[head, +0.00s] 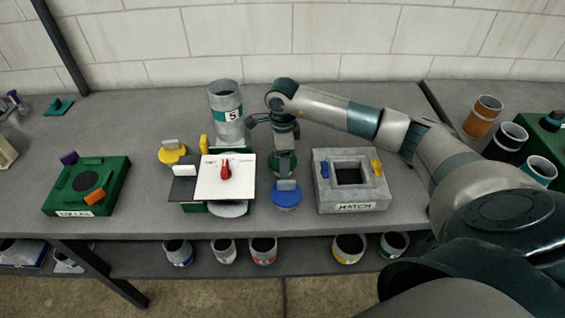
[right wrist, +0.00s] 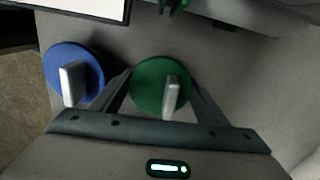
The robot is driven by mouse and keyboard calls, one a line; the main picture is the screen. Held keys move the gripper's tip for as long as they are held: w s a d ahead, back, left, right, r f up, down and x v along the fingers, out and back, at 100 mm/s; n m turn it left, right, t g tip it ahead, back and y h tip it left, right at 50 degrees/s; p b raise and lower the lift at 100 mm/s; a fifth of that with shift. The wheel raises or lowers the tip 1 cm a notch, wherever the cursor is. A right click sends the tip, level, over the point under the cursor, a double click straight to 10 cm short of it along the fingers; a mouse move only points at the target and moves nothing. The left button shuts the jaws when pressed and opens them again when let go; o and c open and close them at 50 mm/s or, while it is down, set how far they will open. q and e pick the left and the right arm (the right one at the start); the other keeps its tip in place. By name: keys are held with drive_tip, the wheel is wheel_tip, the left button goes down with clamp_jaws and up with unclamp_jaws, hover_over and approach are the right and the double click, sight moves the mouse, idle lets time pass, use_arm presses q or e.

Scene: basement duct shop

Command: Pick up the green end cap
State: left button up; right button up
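The green end cap (head: 284,168) is a round disc with a grey upright handle, lying on the bench in the middle of the head view. It shows clearly in the right wrist view (right wrist: 150,84). My right gripper (right wrist: 161,78) points down over it, open, with one finger on each side of the cap's handle and a gap to the handle on both sides. In the head view the right gripper (head: 285,154) partly hides the cap. My left gripper is not in view.
A blue cap (head: 286,197) lies close in front of the green one, with a yellow cap (head: 172,156) further left. A white panel with a red knob (head: 226,178) stands left, a grey hatch box (head: 329,195) right. A grey duct cylinder (head: 227,103) stands behind.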

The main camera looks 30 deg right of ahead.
drive_tip(key=shift+c, duration=0.3)
drive_tip(key=shift+w+r+b, duration=0.1)
drive_tip(key=shift+r+b, duration=0.25)
drive_tip(key=shift+r, duration=0.15)
wheel_tip(320, 180, up, 8)
drive_tip(key=b, duration=0.3)
drive_tip(key=shift+r, duration=0.5)
